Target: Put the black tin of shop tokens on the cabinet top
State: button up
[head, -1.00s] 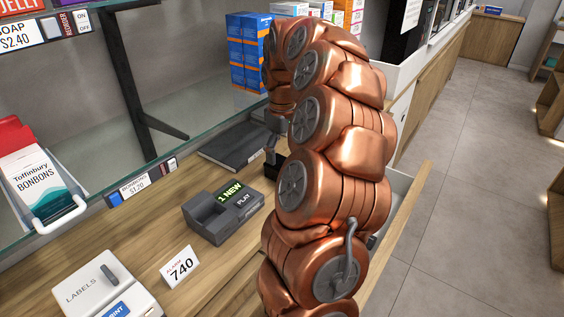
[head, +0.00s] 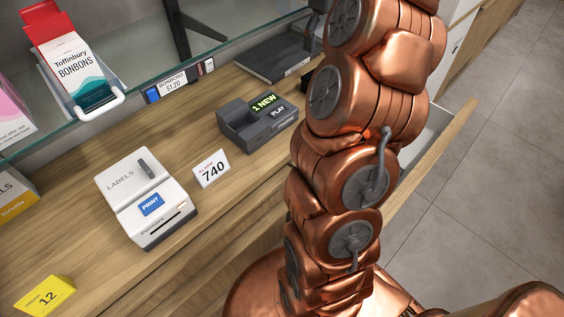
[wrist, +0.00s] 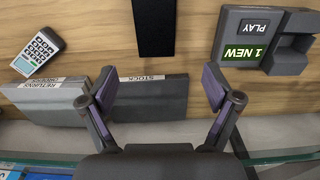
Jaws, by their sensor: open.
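A plain black block-like thing (wrist: 156,28), which may be the black tin, shows at the top middle of the wrist view on the wooden surface, cut off by the picture edge. In the head view a small dark thing (head: 308,79) shows beside my arm, mostly hidden by it. No lettering on it can be read. My gripper (wrist: 158,88) is open and empty, its purple-padded fingers apart over a dark grey STOCK book (wrist: 152,99). The black thing lies beyond the fingertips, apart from them. The wooden counter top (head: 75,225) runs below the glass shelf; whether it is the cabinet top, I cannot tell.
An answering machine (head: 258,122), a 740 card (head: 211,169) and a label printer (head: 148,198) stand on the counter. A glass shelf edge (head: 220,48) overhangs its back. An open drawer (head: 437,145) juts out at right. A calculator (wrist: 38,52) lies near the RETURNS book (wrist: 50,101).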

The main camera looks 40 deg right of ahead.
jog(key=shift+n, duration=0.7)
jog(key=s+a, duration=0.1)
jog(key=a, duration=0.6)
jog(key=s+a+f, duration=0.1)
jog(key=s+a, duration=0.1)
jog(key=a, duration=0.6)
jog(key=s+a+f, duration=0.1)
jog(key=a, duration=0.6)
jog(key=shift+s+a, duration=0.2)
jog(key=shift+a, duration=0.05)
jog(key=s+a+f+m+g, duration=0.1)
jog(key=s+a+f, duration=0.4)
jog(key=s, duration=0.4)
jog(key=s+a+f+m, duration=0.1)
jog(key=s+a+f, duration=0.4)
jog(key=s, duration=0.4)
jog(key=shift+a+g, duration=0.4)
jog(key=shift+a, duration=0.05)
jog(key=shift+r, duration=0.1)
notch_tip(320, 180, up, 5)
jog(key=p, duration=0.5)
jog(key=shift+r, duration=0.1)
